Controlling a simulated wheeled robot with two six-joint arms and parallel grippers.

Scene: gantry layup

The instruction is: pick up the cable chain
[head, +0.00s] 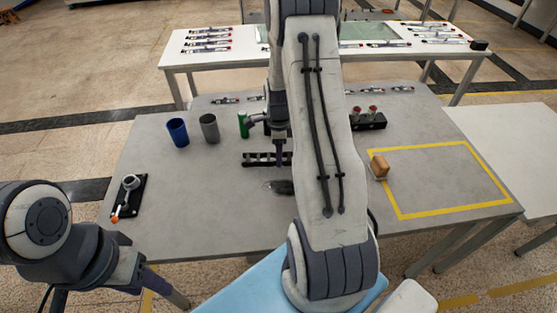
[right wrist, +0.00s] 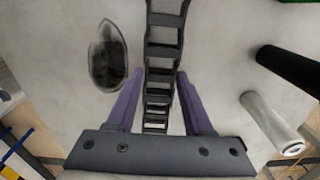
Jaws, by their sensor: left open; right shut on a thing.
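The cable chain (head: 256,159) is a black, ladder-like strip lying across the middle of the grey table in the head view; my right arm hides its right part. In the right wrist view the chain (right wrist: 164,50) runs lengthwise between the two purple fingers of my right gripper (right wrist: 158,95). The right gripper (head: 280,152) is shut on the chain, pointing down from above. I cannot tell whether the chain is clear of the table. My left gripper (head: 166,286) is open and empty at the lower left, in front of the table's near edge, far from the chain.
A dark oval object (head: 280,187) lies just in front of the chain. A blue cup (head: 177,132), grey cup (head: 209,127) and green cylinder (head: 243,124) stand behind it. A lever on a black plate (head: 139,190) is at left, a brown block (head: 379,166) at right. The left-centre table is clear.

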